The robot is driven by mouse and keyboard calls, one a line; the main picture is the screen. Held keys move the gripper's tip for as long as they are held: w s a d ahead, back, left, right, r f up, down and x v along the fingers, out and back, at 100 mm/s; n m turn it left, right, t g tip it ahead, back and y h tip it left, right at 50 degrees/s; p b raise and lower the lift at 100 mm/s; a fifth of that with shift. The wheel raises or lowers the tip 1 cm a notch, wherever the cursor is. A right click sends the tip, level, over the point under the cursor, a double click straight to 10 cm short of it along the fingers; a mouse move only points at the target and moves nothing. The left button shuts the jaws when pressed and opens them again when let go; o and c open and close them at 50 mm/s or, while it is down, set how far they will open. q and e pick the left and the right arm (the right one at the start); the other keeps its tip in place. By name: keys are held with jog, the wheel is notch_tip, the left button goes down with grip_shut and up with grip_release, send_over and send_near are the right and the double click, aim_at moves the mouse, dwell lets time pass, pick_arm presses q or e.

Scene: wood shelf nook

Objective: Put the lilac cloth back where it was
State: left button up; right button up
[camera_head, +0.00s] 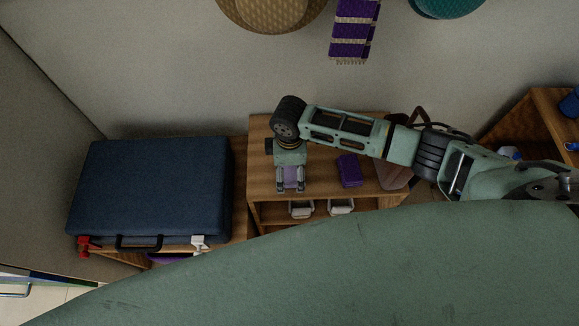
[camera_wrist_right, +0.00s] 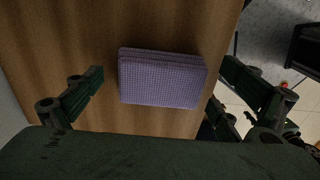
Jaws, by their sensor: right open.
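The lilac cloth (camera_head: 291,176) lies folded on the wooden shelf top (camera_head: 262,150), at its left part. In the right wrist view the cloth (camera_wrist_right: 162,82) is a flat, layered rectangle with a waffle weave. My right gripper (camera_head: 290,188) is over it, pointing down. Its jaws are open, with one finger on each side of the cloth and a visible gap to it at the left finger. Whether the fingertips reach down to the wood I cannot tell. My left gripper is not in view.
A darker purple folded cloth (camera_head: 349,170) lies to the right on the same top. Two light-coloured items (camera_head: 301,209) stand on the shelf below. A blue suitcase (camera_head: 150,187) sits at left. A brown bag (camera_head: 395,176) stands at the right end. A purple striped textile (camera_head: 353,30) hangs on the wall.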

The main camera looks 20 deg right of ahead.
aim_at(289, 168)
notch_tip(289, 168, up, 12)
dwell(0.4)
jog(key=shift+a+f, duration=0.1)
dwell(0.3)
